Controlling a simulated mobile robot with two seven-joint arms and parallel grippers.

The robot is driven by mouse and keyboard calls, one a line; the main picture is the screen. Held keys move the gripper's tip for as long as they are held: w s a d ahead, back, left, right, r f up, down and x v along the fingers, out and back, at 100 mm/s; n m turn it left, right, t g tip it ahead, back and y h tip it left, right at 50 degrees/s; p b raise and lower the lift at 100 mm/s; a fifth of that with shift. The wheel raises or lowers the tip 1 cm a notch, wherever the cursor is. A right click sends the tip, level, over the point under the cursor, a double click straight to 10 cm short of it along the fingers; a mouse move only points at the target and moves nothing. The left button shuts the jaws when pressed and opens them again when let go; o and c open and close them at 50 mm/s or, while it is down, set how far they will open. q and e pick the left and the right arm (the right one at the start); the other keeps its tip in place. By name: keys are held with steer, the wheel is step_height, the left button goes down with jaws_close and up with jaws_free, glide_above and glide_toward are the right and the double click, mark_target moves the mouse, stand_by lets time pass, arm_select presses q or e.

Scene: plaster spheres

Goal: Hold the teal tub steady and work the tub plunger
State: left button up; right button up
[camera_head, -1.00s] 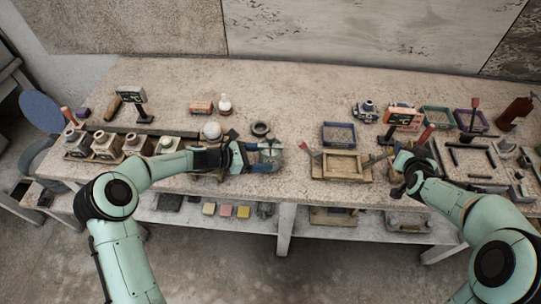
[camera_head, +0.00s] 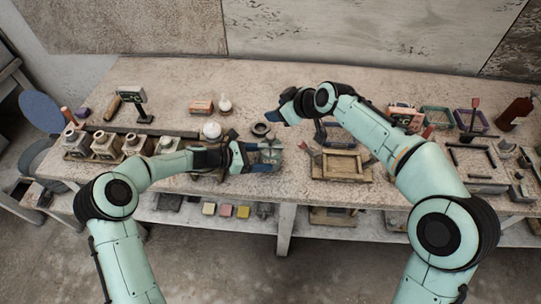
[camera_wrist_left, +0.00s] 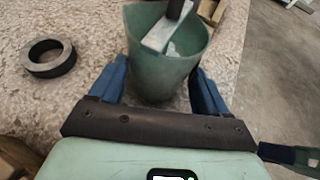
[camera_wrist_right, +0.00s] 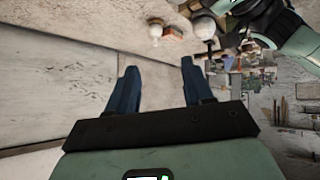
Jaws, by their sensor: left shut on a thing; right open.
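The teal tub (camera_head: 266,157) stands near the front edge of the table. In the left wrist view the tub (camera_wrist_left: 160,75) is upright between the blue fingers of my left gripper (camera_wrist_left: 160,92), which is shut on it. A plunger with a dark shaft and a pale flat block (camera_wrist_left: 166,36) stands in the tub's mouth; its lower end is hidden inside. My right gripper (camera_head: 281,117) is in the air behind and slightly right of the tub. In the right wrist view the right gripper (camera_wrist_right: 160,72) is open, with nothing between its fingers.
A dark ring (camera_head: 262,130) lies just behind the tub. A white ball (camera_head: 212,130) stands to its left. A wooden frame (camera_head: 342,166) sits to the right, with a blue tray partly hidden behind my right arm. Several containers (camera_head: 105,145) line the left side.

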mark_target(273, 141)
steer(key=shift+s+a+f+n+g+y, duration=0.15)
steer(key=shift+s+a+n+g+y, duration=0.25)
steer(key=shift+a+g, duration=0.5)
steer(key=shift+s+f, duration=0.1)
steer(key=shift+f, duration=0.1)
step_height(273, 141, down, 11)
steer(key=shift+r, duration=0.15)
steer(key=shift+c, duration=0.3)
steer(key=c, duration=0.8)
steer(key=shift+o, duration=0.2)
